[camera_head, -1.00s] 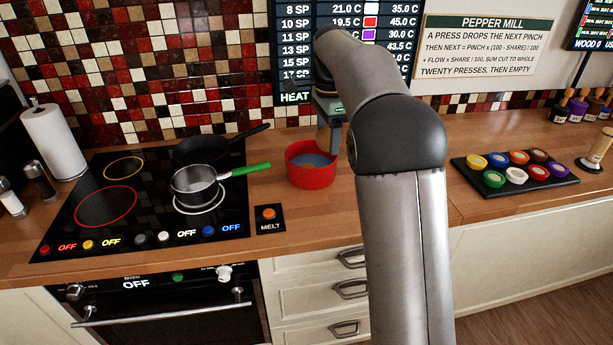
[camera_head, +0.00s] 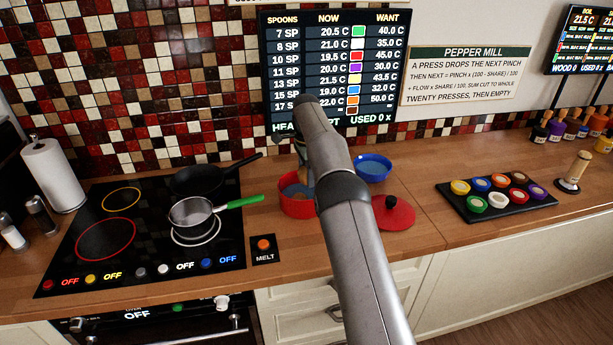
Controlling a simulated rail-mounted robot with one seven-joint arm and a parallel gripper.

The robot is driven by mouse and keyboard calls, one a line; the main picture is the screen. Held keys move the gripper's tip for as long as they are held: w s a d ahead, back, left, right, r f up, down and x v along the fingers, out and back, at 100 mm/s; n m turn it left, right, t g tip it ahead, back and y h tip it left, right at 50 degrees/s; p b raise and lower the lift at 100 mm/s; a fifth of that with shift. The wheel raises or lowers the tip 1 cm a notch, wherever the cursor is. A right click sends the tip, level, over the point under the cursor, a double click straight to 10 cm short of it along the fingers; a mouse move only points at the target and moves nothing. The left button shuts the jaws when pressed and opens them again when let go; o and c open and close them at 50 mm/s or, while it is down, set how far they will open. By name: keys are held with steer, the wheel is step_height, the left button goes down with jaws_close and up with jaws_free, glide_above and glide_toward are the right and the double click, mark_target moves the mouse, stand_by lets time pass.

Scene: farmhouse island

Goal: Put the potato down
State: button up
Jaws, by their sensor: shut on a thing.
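My gripper (camera_head: 305,172) points down over the red pot (camera_head: 289,208), and my forearm hides much of it. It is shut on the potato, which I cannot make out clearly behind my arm. The pot is open and its inside shows blue, with a brownish patch I cannot identify. I cannot tell whether the potato touches the pot.
A blue bowl (camera_head: 374,169) stands behind right of the pot. Left is the black hob (camera_head: 120,235) with a green-handled saucepan (camera_head: 190,214) and a black frying pan (camera_head: 195,180). The MELT button (camera_head: 263,245) is in front. A tray of coloured pots (camera_head: 490,211) stands right.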

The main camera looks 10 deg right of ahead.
steer(key=shift+w+f, duration=0.1)
steer(key=shift+f, duration=1.55)
steer(key=shift+f, duration=0.15)
steer(key=shift+f, duration=0.45)
steer(key=o, duration=1)
